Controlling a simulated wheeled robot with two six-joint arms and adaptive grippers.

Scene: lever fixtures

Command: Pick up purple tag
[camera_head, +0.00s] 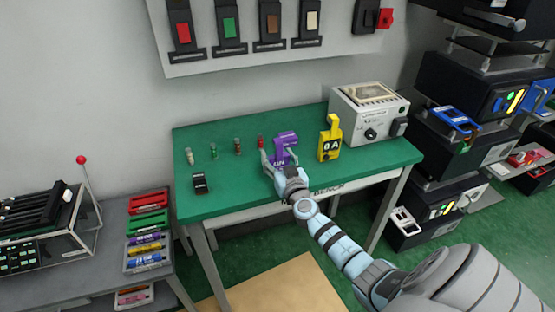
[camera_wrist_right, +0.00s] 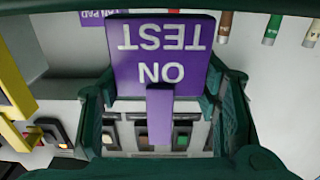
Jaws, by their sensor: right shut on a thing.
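In the right wrist view the tag (camera_wrist_right: 165,45) fills the upper middle between the two dark green fingers. Its white lettering, including TEST, shows upside down, and a purple strip stands out towards the camera. I cannot tell whether the tag touches the table. My left gripper is not in view.
On the green table (camera_head: 225,205), a yellow 0A tag (camera_head: 330,140) and a grey instrument box (camera_head: 368,112) stand to the right. Several small vials and a small black item (camera_head: 200,183) are to the left. A panel with coloured switches (camera_head: 240,35) hangs behind.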

